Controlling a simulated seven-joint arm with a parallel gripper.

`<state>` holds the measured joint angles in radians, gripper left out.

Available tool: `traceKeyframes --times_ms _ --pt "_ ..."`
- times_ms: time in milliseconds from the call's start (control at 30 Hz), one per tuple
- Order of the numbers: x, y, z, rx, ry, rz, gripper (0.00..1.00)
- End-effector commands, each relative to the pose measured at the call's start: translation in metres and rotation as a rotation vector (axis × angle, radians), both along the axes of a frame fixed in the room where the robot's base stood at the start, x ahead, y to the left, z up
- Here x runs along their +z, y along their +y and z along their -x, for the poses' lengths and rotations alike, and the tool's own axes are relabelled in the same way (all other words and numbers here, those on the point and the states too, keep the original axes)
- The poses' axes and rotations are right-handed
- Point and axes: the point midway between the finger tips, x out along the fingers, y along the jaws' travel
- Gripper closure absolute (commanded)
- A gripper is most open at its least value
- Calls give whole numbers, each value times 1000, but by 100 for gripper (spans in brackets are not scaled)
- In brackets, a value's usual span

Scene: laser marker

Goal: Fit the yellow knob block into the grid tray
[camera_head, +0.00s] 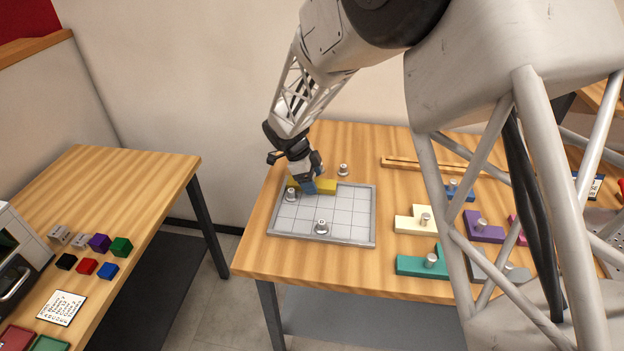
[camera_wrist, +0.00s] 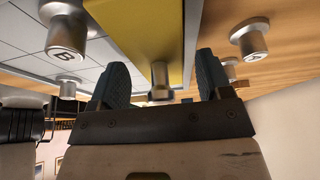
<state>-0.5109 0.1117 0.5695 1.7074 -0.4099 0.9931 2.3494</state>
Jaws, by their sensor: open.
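The yellow knob block (camera_head: 327,186) lies at the back left of the grey grid tray (camera_head: 371,225), along its back edge. Whether it is fully seated I cannot tell. My gripper (camera_head: 309,188) is low over the block and hides part of it. In the wrist view the yellow block (camera_wrist: 135,30) fills the upper middle, with its metal knob (camera_wrist: 159,76) between the fingertips. My gripper (camera_wrist: 159,72) is open there, with a visible gap on each side of the knob.
Metal knobs stand at the tray's left (camera_head: 291,195) and front (camera_head: 322,228), and another behind it (camera_head: 343,170). Cream (camera_head: 408,225), teal (camera_head: 420,265) and purple (camera_head: 480,227) knob blocks lie to the right. Most tray cells are bare. A side table (camera_head: 125,190) holds small cubes.

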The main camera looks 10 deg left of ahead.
Motion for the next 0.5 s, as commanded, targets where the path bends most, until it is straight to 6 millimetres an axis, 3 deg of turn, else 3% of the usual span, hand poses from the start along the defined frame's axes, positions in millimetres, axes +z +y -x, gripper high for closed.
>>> traceKeyframes --times_ms 267,500 --pt "22 9 0 0 -1 -1 28" --pt "56 23 0 0 -2 -1 28"
